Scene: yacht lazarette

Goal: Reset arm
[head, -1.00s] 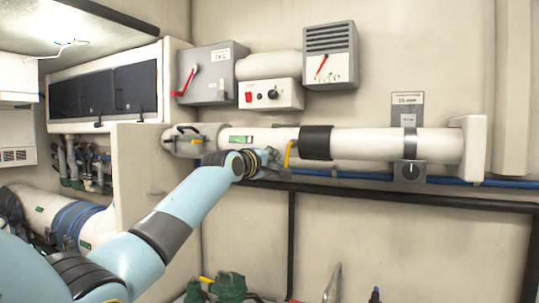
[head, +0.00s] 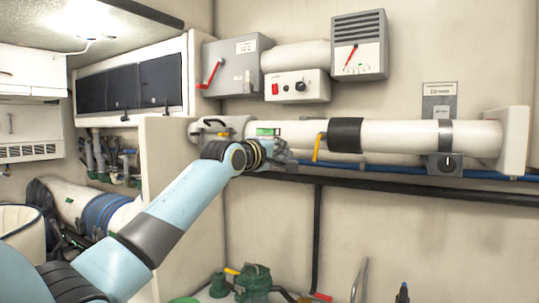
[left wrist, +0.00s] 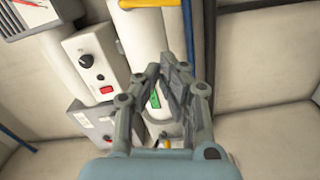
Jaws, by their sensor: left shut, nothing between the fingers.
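My left arm reaches in from the left, and my left gripper (head: 285,160) is in front of the white horizontal pipe (head: 400,138), near its left part. It is left of the yellow lever (head: 318,147) and apart from it. The lever hangs down beside a black sleeve (head: 345,135). In the left wrist view the left gripper (left wrist: 176,72) shows its two grey fingers close over the pipe, with a green label (left wrist: 155,97) behind them. It is shut and empty. My right gripper is not in view.
A grey box with a red lever (head: 235,66), a white switch box (head: 297,86) and a vented gauge panel (head: 360,46) hang above the pipe. A black rail (head: 420,186) runs below. Green fittings (head: 252,280) sit low down. The wall below the rail is mostly bare.

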